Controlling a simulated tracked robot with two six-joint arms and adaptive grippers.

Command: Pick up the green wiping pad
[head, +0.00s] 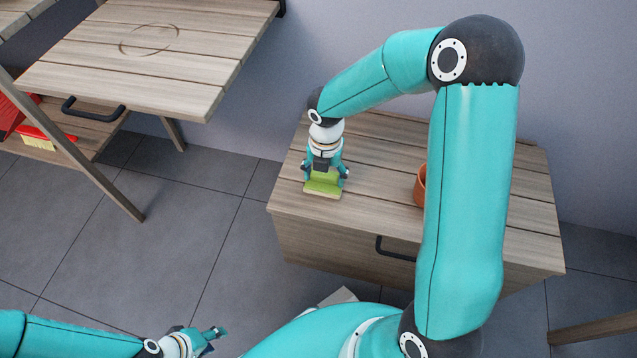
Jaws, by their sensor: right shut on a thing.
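The green wiping pad (322,188) is a small block, green with a paler front side, at the left part of the low wooden cabinet's top (380,213). My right gripper (325,174) points down over it and is shut on it, with a finger at its left and right sides. I cannot tell whether the pad touches the wood or is just above it. My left gripper (215,335) is low at the bottom of the head view, over the floor and far from the pad. Its fingers look apart, with nothing between them.
An orange-brown pot (420,186) stands on the cabinet, partly hidden behind my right arm. The cabinet front has a dark handle (395,250). A wooden table (150,60) with a ring mark stands at upper left. Red items (40,140) lie on its lower shelf. Tiled floor between is clear.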

